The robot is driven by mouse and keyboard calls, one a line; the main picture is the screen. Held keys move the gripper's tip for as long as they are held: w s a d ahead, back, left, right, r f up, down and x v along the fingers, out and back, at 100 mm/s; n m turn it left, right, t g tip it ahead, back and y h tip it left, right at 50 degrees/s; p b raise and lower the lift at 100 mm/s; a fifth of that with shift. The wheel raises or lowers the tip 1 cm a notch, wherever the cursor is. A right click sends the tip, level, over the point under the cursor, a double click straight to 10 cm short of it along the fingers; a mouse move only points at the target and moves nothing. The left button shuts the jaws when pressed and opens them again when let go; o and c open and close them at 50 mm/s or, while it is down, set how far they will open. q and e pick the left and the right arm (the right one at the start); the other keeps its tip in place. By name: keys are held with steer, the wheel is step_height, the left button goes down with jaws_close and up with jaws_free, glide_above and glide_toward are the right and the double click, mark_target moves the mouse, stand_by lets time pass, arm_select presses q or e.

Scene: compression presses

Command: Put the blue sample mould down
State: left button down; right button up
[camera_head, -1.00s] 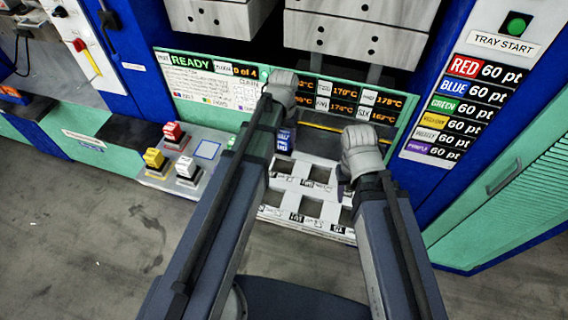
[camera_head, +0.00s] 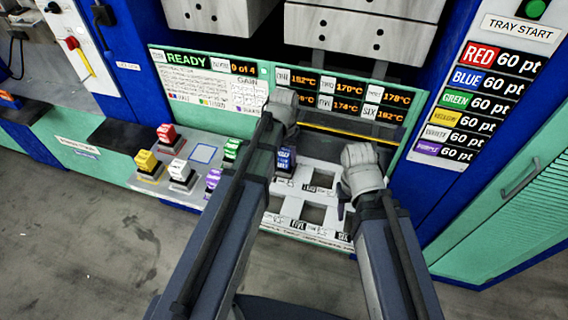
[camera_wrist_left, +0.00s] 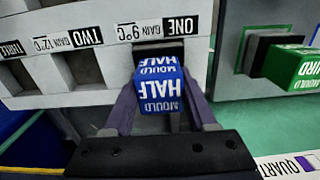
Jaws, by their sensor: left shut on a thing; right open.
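The blue sample mould (camera_head: 286,160), labelled "HALF", is between the fingers of my left gripper (camera_wrist_left: 160,98), which is shut on it. In the left wrist view the blue mould (camera_wrist_left: 158,86) overlaps the dark opening marked ONE on the pale tray (camera_wrist_left: 112,72). I cannot tell whether it touches the tray. In the head view it is at the back left of the tray (camera_head: 298,192), and my left arm partly hides that area. My right gripper (camera_head: 345,200) is open, over the tray's right side; its fingers are barely visible.
Red (camera_head: 168,138), yellow (camera_head: 149,165), white (camera_head: 181,174), green (camera_head: 232,150) and purple (camera_head: 212,180) moulds stand on the grey shelf left of the tray. Other tray openings look empty. The press blocks (camera_head: 360,30) hang above and behind. A display panel (camera_head: 208,85) stands behind the tray.

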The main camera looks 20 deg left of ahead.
arm_select(q)
steer(key=shift+f+b, duration=0.4)
steer(key=shift+f, duration=0.4)
arm_select(e)
steer(key=shift+f, duration=0.8)
arm_select(q)
steer(key=shift+f, duration=0.1)
arm_select(e)
steer(key=shift+f, duration=0.1)
arm_select(q)
steer(key=shift+f, duration=0.15)
arm_select(e)
steer(key=shift+f, duration=0.1)
arm_select(q)
steer(key=shift+c, duration=1)
jaws_free()
step_height(320, 180, up, 13)
steer(key=p, duration=1.2)
steer(key=shift+f, duration=0.2)
steer(key=s+d+m+y, duration=0.1)
steer(key=s+d+m, duration=0.2)
steer(key=s+d, duration=0.7)
steer(key=s, duration=0.4)
steer(key=shift+s+d, duration=0.2)
steer(key=shift+d, duration=0.05)
arm_select(e)
step_height(320, 180, up, 12)
steer(key=shift+r, duration=0.2)
